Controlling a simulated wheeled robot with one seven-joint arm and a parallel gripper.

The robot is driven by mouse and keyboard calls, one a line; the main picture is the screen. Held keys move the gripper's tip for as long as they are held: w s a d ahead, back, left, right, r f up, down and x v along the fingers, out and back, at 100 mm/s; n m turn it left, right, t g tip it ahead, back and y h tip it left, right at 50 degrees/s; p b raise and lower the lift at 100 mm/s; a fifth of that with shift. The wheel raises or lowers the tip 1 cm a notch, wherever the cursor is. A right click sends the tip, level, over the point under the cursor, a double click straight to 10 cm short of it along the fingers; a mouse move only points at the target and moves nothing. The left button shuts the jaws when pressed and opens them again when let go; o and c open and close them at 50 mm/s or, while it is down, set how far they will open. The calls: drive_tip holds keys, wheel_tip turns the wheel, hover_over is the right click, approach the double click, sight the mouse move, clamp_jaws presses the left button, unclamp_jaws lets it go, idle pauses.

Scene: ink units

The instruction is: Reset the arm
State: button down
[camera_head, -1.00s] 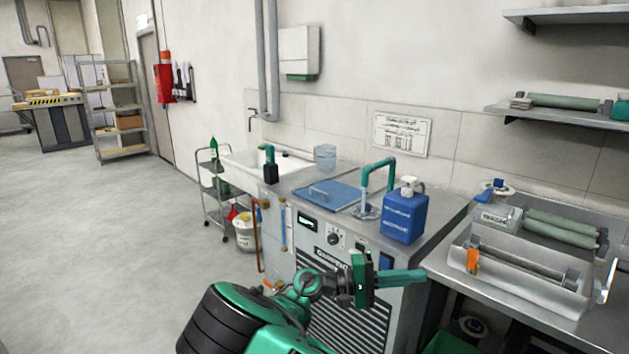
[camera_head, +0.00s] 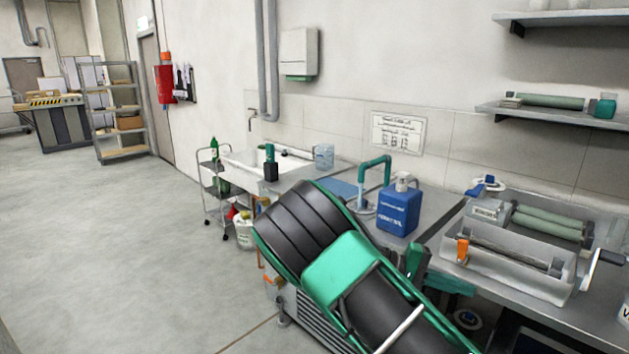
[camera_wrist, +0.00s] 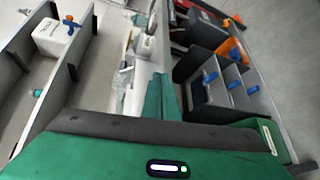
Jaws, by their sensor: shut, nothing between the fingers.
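My green and black arm fills the lower middle of the head view, in front of the metal washing unit (camera_head: 330,320). My gripper (camera_head: 445,284) shows in part beyond the arm, below the right end of the unit's top. In the wrist view my gripper's green fingers (camera_wrist: 161,98) are together, with nothing held between them. The arm hides most of the unit's front and part of its blue lid (camera_head: 345,192).
A blue bottle (camera_head: 400,208) and a teal tap (camera_head: 375,168) stand on the unit, close behind the arm. A tray with rollers (camera_head: 515,262) is on the bench to the right. A trolley (camera_head: 212,188) stands left of the sink. The floor at left is open.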

drive_tip(key=s+d+m+g+y, duration=0.2)
drive_tip(key=s+d+m+y, duration=0.1)
drive_tip(key=s+d+y, duration=0.75)
drive_tip(key=s+a+r+m+t+y, duration=0.1)
drive_tip(key=s+r+t+y, duration=0.1)
drive_tip(key=s, duration=0.7)
drive_tip(key=s+a+r+m+t+y, duration=0.1)
drive_tip(key=s+a+r+t+y, duration=0.1)
drive_tip(key=s, duration=0.7)
drive_tip(key=shift+s+a+r+m+t, duration=0.2)
drive_tip(key=shift+a+r+m+t, duration=0.1)
drive_tip(key=shift+r+t, duration=0.4)
drive_tip(key=c, duration=2.5)
unclamp_jaws()
drive_tip(key=shift+s+y, duration=0.25)
drive_tip(key=o, duration=0.9)
drive_tip(key=shift+s+a, duration=0.1)
drive_tip(key=shift+a, duration=0.1)
drive_tip(key=shift+c, duration=0.8)
